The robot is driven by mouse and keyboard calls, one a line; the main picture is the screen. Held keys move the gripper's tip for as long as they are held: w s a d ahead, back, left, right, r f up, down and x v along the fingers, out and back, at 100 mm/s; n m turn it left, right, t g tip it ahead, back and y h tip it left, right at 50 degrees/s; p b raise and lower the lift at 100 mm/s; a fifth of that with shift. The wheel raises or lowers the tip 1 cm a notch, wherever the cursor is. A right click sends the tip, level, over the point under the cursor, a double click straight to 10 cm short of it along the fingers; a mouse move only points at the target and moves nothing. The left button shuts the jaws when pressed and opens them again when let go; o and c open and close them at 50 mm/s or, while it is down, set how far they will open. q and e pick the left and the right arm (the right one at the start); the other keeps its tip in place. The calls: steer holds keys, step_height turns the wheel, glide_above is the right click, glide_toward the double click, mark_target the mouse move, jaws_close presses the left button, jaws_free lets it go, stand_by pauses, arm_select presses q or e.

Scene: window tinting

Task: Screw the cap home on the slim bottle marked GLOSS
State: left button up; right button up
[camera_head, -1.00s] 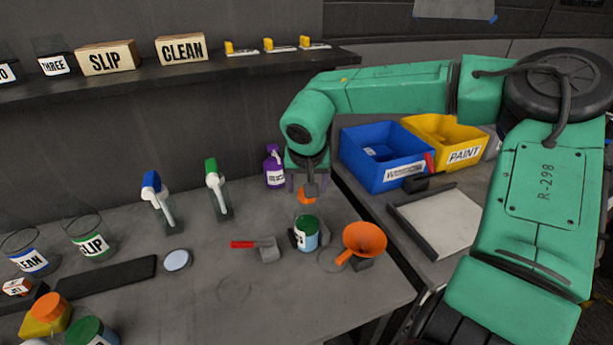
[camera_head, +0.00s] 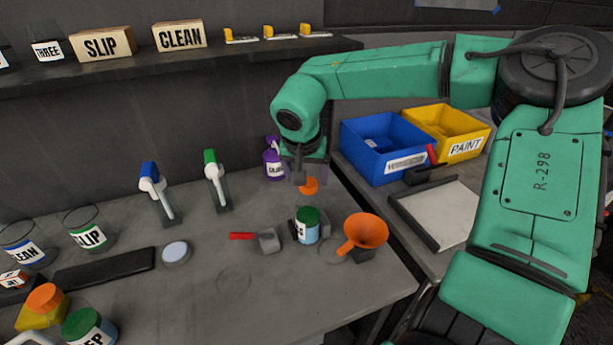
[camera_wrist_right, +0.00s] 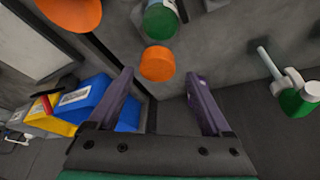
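My right gripper (camera_head: 309,176) points down over the back of the bench, beside a purple bottle (camera_head: 273,163) that it partly covers. In the right wrist view its two purple-grey fingers (camera_wrist_right: 160,78) are spread apart with nothing between them. A round orange cap (camera_wrist_right: 157,64) lies just beyond the fingertips there, seemingly apart from both. The same cap shows below the gripper in the head view (camera_head: 309,186). I cannot see what bears it, and no GLOSS marking is readable. My left gripper is not in view.
A green-lidded jar (camera_head: 307,226) and an orange funnel (camera_head: 366,231) stand close in front. A red-handled scraper (camera_head: 262,239) lies left of the jar. Blue (camera_head: 385,150) and yellow (camera_head: 447,128) bins stand right. The front middle of the bench is mostly clear.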

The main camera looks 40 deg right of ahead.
steer(key=shift+d+r, duration=0.1)
steer(key=b+v, duration=0.1)
steer(key=v, duration=1.3)
steer(key=shift+r+b, duration=0.25)
steer(key=shift+b, duration=0.15)
